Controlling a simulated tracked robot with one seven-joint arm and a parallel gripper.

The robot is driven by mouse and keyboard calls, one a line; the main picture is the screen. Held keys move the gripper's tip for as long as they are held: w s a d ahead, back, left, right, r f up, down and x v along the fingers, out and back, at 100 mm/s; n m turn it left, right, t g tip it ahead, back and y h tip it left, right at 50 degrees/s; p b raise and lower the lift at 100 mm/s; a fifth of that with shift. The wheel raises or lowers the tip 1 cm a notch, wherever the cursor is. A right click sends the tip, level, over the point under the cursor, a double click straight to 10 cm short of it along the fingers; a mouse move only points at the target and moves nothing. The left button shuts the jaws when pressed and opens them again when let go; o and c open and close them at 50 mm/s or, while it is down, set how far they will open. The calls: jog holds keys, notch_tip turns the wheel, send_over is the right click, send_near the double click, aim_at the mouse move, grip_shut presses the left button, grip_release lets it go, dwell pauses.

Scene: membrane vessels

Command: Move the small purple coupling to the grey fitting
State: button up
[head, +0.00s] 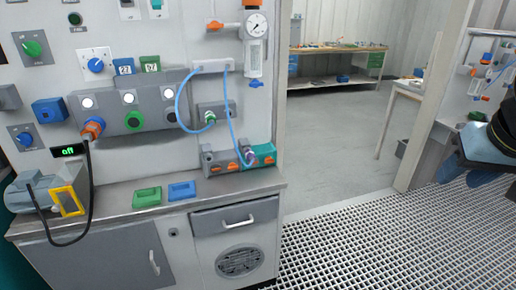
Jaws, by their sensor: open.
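The small purple coupling (251,157) is at the lower end of a thin blue hose (231,110), at the teal block (264,154) low on the panel's right side. A grey block (213,161) with orange parts adjoins the teal block on its left. Above it is a grey box (214,108) with a green coupling (210,118) on another blue hose. I cannot tell which grey part is the grey fitting. Part of my arm shows dark at the right edge, far from the coupling. My gripper's fingertips are not in view.
The steel counter (110,199) holds a green tray (147,197), a blue tray (182,190) and a grey motor-like unit (48,194) with a black cable. A pressure gauge (256,24) is above. Open grated floor (370,235) lies right of the cabinet. A white post (430,110) stands beyond.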

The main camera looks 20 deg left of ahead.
jog(key=shift+o, duration=1)
jog(key=shift+w+a, duration=0.2)
jog(key=shift+o, duration=1.1)
jog(key=w+a+n+t, duration=0.1)
jog(key=w+a, duration=0.2)
jog(key=w, duration=0.4)
jog(key=w+a+f+t+y, duration=0.1)
jog(key=w+a, duration=0.2)
jog(key=w, duration=0.4)
jog(key=shift+w+a+f+n, duration=0.2)
jog(key=shift+a+n, duration=0.05)
jog(key=shift+n, duration=0.15)
jog(key=w+a+f+n+t+y, duration=0.1)
jog(key=w+a+f+t+y, duration=0.1)
jog(key=w+a+f, duration=0.5)
jog(key=w+a+f+n+t+y, duration=0.2)
jog(key=w+a+f, duration=0.1)
jog(key=w+a, duration=0.8)
jog(key=n+t+y, duration=0.2)
jog(key=t+y, duration=0.2)
jog(key=y, duration=0.1)
send_near(250, 157)
jog(key=shift+w+a+f, duration=0.15)
jog(key=shift+w+a, duration=0.05)
jog(key=shift+w, duration=0.35)
jog(key=shift+w+a+f, duration=0.15)
jog(key=shift+w+a, duration=0.05)
jog(key=shift+w, duration=0.35)
jog(key=shift+w+a, duration=0.1)
jog(key=shift+w, duration=0.05)
